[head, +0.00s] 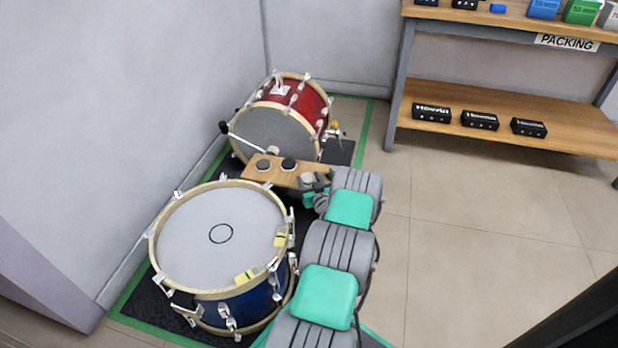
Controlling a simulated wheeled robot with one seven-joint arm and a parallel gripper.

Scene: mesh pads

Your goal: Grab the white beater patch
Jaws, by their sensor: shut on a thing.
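The white beater patch (307,178) shows as a small pale disc at the right end of a small wooden board (258,175). My gripper (311,184) is at that end of the board, shut on the patch. The fingers and wrist hide part of the patch, and I cannot tell whether it still touches the board. Two dark round patches, one on the left (263,164) and one in the middle (288,164), lie on the same board.
A red bass drum (276,132) stands just behind the board. A blue drum (238,312) with a pale head stands in front, left of my arm. A packing bench (550,124) stands at the back right. The floor on the right is clear.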

